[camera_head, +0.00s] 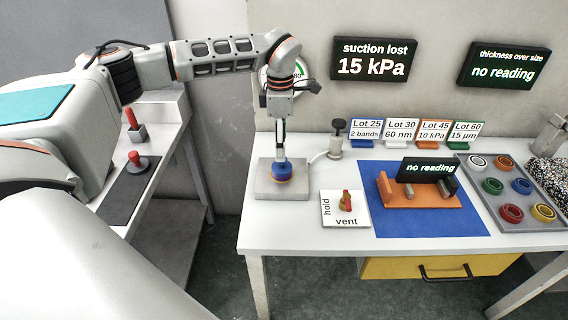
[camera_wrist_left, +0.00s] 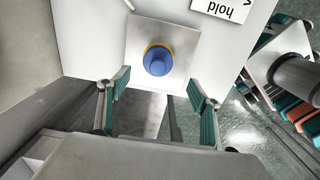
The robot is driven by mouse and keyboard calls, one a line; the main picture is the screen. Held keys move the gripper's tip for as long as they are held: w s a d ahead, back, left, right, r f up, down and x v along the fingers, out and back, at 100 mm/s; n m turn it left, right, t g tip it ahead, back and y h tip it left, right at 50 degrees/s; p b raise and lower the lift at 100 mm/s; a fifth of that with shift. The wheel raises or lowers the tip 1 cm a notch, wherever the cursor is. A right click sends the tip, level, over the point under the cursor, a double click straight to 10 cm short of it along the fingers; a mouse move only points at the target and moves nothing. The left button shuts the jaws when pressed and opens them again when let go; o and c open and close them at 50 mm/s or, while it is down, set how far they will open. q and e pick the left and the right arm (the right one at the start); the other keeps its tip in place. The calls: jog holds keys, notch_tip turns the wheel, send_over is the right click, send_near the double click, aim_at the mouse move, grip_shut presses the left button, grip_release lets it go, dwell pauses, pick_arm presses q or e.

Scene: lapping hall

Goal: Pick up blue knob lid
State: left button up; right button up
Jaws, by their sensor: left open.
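The blue knob lid (camera_head: 281,174) sits on a square grey plate (camera_head: 268,190) at the left end of the white table. A thin yellow ring shows around its base. In the left wrist view the lid (camera_wrist_left: 158,61) is a round blue knob on the pale plate (camera_wrist_left: 135,40). My left gripper (camera_head: 281,156) points down just above the lid in the head view. In the left wrist view its two green-padded fingers (camera_wrist_left: 158,88) are spread wide with nothing between them, and the lid shows beyond the tips. My right gripper is in neither view.
A hold/vent card (camera_head: 334,217) with a small red and brass valve stands right of the plate. A dark-topped post (camera_head: 337,145) stands behind. An orange fixture (camera_head: 425,208) lies on a blue mat (camera_head: 395,225), with a ring tray (camera_head: 490,215) farther right.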

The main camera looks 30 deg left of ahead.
aim_at(282, 163)
pick_arm(q)
jog(key=shift+a+f, duration=0.15)
jog(key=shift+f, duration=0.2)
jog(key=f, duration=0.6)
jog(key=shift+w+f, duration=0.25)
jog(key=shift+f, duration=0.15)
jog(key=c, duration=1.4)
